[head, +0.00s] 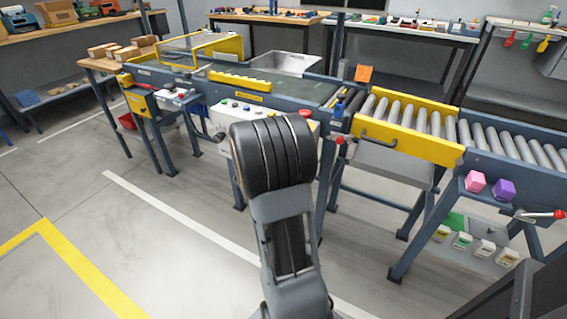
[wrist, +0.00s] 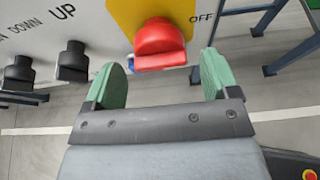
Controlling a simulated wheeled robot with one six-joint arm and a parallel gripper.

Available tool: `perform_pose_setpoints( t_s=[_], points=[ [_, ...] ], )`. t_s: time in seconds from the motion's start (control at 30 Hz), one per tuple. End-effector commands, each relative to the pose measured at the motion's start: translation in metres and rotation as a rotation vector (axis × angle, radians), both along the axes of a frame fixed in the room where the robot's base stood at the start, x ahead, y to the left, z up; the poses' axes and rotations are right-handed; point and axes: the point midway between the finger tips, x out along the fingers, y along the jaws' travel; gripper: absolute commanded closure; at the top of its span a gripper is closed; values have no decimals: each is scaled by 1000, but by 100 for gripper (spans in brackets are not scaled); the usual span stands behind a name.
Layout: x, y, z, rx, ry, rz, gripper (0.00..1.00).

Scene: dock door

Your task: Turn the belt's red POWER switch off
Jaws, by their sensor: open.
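The red POWER switch (wrist: 160,42) is a rotary knob on a yellow plate (wrist: 130,12) in the wrist view, with the word OFF to its right. My gripper (wrist: 163,75) is open, its two green fingertips just below the knob, one to the left and one to the right. The knob lies in line with the gap between the fingers; whether they touch it I cannot tell.
Two black knobs, one (wrist: 73,60) under the word UP and one (wrist: 19,72) under DOWN, sit left of the switch. In the head view the belt (head: 290,88) runs behind the panel, with a roller conveyor (head: 405,115) to the right. The floor in front is clear.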

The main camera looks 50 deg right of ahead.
Motion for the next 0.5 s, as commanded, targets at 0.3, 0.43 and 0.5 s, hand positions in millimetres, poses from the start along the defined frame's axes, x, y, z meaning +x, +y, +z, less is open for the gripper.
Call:
perform_pose_setpoints(
  t_s=[0.3, 0.43, 0.5],
  points=[
    [-14, 61, 29, 1, 0, 6, 19],
    [-19, 79, 36, 1, 0, 5, 19],
    [-21, 87, 39, 0, 0, 4, 19]
  ],
)
